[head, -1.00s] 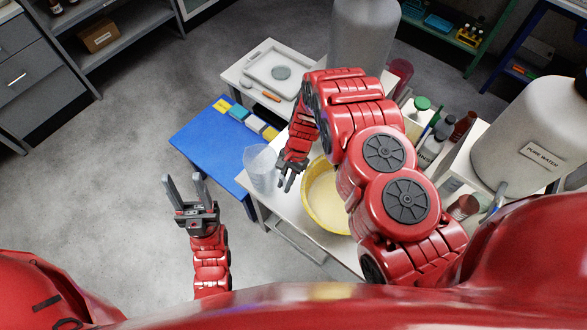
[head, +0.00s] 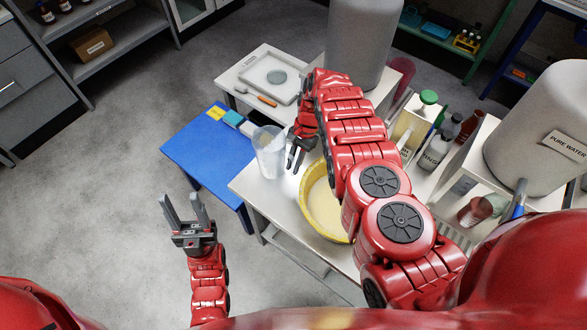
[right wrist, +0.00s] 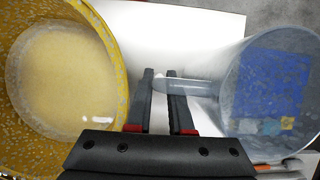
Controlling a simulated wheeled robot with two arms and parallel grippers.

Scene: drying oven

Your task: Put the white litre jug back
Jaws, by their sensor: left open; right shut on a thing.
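The white litre jug (head: 268,152) is a tall, see-through, whitish vessel near the left edge of the white table, left of a yellow basin (head: 308,208). My right gripper (head: 295,157) is at the jug's right side. In the right wrist view the fingers (right wrist: 165,95) are shut on the jug's handle (right wrist: 178,85). The jug's body (right wrist: 225,85) shows to the right there, with blue seen through it. I cannot tell whether its base touches the table. My left gripper (head: 187,212) is open and empty, over the floor at the left.
The basin holds pale yellowish contents. A blue table (head: 200,150) with small coloured items stands at the left. A white side table behind holds a tray (head: 268,72). Large grey tanks (head: 360,45) stand behind and right.

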